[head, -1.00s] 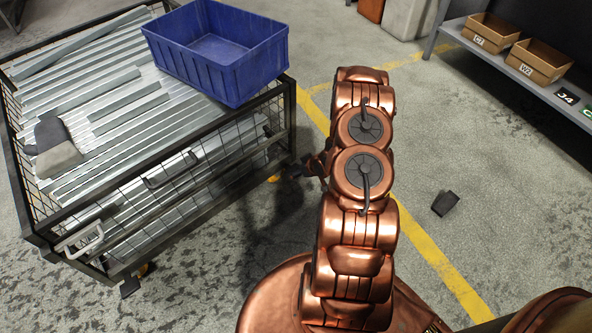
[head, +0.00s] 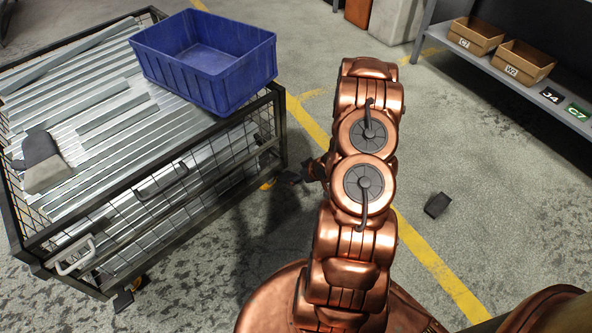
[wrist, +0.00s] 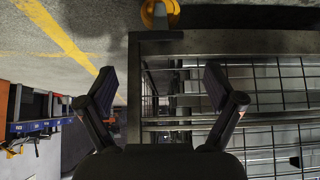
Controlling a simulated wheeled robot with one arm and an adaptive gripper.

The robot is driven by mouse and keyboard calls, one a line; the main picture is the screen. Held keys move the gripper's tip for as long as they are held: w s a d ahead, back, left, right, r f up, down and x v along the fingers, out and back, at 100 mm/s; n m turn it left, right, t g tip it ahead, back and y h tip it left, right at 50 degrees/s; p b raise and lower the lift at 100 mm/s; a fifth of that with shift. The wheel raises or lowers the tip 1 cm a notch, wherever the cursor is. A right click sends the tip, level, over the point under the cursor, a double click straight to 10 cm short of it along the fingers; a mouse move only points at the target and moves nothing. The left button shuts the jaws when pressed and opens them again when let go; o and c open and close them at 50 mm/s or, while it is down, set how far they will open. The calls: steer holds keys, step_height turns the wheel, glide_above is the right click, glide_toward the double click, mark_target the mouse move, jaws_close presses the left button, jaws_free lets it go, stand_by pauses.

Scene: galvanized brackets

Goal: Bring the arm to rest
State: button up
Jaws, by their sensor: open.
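My copper arm stands folded in the middle of the head view. My gripper (wrist: 158,90) shows in the wrist view with its two dark fingers spread apart and nothing between them. The side of the wire-mesh cage cart (wrist: 250,42) is beyond the fingers; I cannot tell how close it is. In the head view the gripper is mostly hidden behind the arm; a dark part of it shows left of the arm, near the right side of the cart (head: 22,232).
A blue bin (head: 200,88) sits on galvanized strips in the cart, with a grey glove (head: 45,165) to its left. A dark object (head: 438,204) lies on the floor at right. A shelf (head: 535,82) holds cardboard bins (head: 523,66).

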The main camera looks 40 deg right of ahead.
steer(key=s+a+r+g+h+p, duration=0.1)
steer(key=s+a+r+g+p, duration=0.15)
steer(key=r+p, duration=0.75)
steer(key=s+a+r+g+h+p, duration=0.1)
steer(key=a+r, duration=0.2)
steer(key=r, duration=1.4)
steer(key=s+a+r+g+h+p, duration=0.15)
steer(key=r+p, duration=0.45)
steer(key=r, duration=0.8)
steer(key=s+a+r+g+y+p, duration=0.1)
steer(key=s+a+r+g+p, duration=0.1)
steer(key=s+a+r+p, duration=0.5)
steer(key=s+a+r+g+y+p, duration=0.2)
steer(key=s+a+r+p, duration=0.5)
steer(key=s+a+r, duration=0.8)
step_height(320, 180, up, 7)
steer(key=shift+s+r+m+g, duration=0.15)
steer(key=shift+s+m+g, duration=0.2)
steer(key=shift+s, duration=0.8)
